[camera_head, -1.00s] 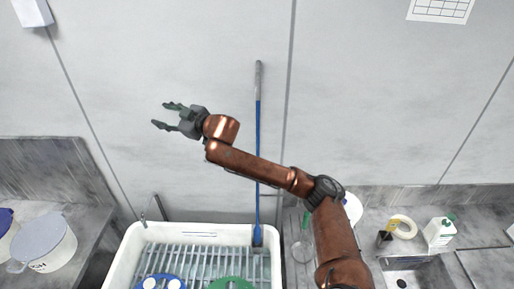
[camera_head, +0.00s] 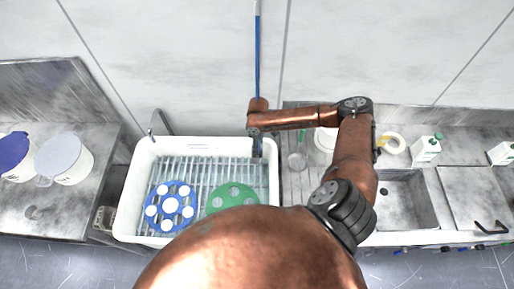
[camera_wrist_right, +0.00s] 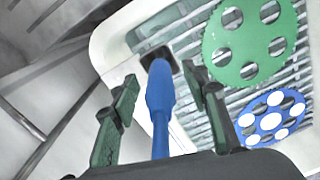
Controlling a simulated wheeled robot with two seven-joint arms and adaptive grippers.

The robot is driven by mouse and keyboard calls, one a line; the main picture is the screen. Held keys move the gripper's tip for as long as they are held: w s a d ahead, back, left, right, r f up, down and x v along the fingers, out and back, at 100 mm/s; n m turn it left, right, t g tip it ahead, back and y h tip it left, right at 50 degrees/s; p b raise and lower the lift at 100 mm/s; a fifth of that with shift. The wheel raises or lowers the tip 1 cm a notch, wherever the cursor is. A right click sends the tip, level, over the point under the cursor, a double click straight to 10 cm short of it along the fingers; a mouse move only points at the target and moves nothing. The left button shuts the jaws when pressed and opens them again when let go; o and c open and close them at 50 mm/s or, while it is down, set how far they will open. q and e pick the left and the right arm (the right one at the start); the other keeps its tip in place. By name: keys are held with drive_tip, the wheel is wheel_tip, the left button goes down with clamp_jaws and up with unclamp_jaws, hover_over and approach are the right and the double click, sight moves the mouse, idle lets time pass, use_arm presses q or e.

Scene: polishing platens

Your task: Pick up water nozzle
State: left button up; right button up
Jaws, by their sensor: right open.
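The water nozzle appears to be the long upright blue rod (camera_head: 257,60) at the back of the white bin in the head view. In the right wrist view its blue rounded end (camera_wrist_right: 160,95) stands between the fingers of my right gripper (camera_wrist_right: 161,75), near a dark square fitting on the bin rim. The green-padded fingers are open on both sides of it, with gaps visible. In the head view my right wrist is in front of the rod, and the fingers are mostly hidden. My left gripper is not in view.
The white bin (camera_head: 125,208) holds a rack with a blue platen (camera_head: 171,205) and a green platen (camera_head: 228,194). White tubs (camera_head: 68,160) stand on the left counter. Bottles (camera_head: 426,149), a tape roll (camera_head: 393,143) and a sink (camera_head: 405,200) are at right.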

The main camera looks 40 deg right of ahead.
drive_tip(key=shift+w+f+p, duration=0.2)
drive_tip(key=shift+f+p, duration=0.5)
drive_tip(key=shift+f, duration=2)
clamp_jaws()
